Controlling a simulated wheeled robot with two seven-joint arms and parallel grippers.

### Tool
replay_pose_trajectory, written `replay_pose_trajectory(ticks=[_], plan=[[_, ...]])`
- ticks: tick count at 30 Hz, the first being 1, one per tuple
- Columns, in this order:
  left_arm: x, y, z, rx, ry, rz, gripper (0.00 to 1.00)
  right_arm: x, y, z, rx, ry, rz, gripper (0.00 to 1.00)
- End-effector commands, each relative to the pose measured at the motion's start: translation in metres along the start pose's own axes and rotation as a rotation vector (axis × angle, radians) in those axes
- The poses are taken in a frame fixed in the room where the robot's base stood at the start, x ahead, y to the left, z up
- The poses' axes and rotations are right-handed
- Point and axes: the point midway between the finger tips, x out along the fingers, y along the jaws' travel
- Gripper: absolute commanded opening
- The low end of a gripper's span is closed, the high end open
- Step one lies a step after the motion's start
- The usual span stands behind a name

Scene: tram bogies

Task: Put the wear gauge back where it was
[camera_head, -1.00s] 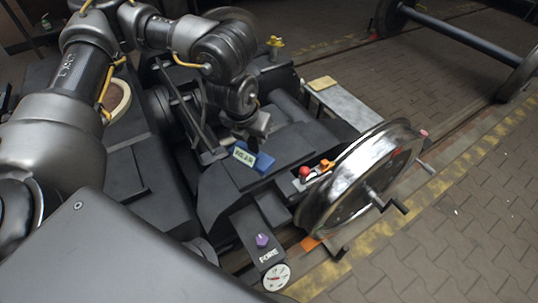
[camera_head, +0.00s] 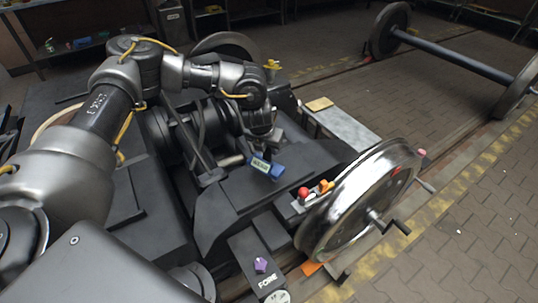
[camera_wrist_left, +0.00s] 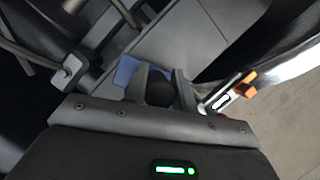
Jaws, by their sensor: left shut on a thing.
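The wear gauge, a blue block (camera_head: 276,171) with a pale lettered display on its face, is at the tip of my left gripper (camera_head: 265,149), over the dark bogie frame. In the left wrist view my left gripper (camera_wrist_left: 163,85) is shut on a dark round part between its fingers, and the blue gauge body (camera_wrist_left: 126,70) shows just beyond them. The fingers hide part of the gauge. I cannot tell whether the gauge touches the frame beneath. My right gripper is not in view.
A shiny steel wheel (camera_head: 350,205) with a crank stands right of the gauge. A red ball knob (camera_head: 303,192) and an orange piece (camera_head: 325,186) sit beside it. A purple knob (camera_head: 261,265) is on the FORE panel. A grey bench (camera_head: 345,128) lies behind.

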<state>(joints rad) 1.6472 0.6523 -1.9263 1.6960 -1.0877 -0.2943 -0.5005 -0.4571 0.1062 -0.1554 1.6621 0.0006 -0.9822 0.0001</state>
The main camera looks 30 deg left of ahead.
Motion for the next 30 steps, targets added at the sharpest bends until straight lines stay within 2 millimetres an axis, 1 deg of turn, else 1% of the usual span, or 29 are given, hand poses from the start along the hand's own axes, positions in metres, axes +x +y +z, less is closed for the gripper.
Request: replay_pose_trajectory(ticks=[2,3,9,21,22,26,27,30], plan=[[0.004,0.0,0.001,0.0,0.0,0.0,0.0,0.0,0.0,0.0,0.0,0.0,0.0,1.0],[0.009,0.001,0.003,-0.001,-0.001,0.002,0.0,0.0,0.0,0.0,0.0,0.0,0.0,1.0],[0.033,0.001,-0.007,-0.001,0.001,0.002,0.0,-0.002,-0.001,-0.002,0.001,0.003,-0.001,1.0],[0.037,0.001,-0.009,-0.001,-0.001,0.001,0.0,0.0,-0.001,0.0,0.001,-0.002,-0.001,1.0],[0.037,0.001,-0.009,-0.001,0.0,0.001,0.29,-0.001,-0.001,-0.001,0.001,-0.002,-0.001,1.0],[0.037,0.001,-0.009,-0.001,0.0,0.001,0.46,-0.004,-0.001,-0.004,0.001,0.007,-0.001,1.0],[0.037,0.001,-0.009,-0.001,0.0,0.001,0.49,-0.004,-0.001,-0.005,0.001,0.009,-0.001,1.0],[0.037,0.001,-0.009,-0.001,0.0,0.001,0.49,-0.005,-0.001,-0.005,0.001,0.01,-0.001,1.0]])
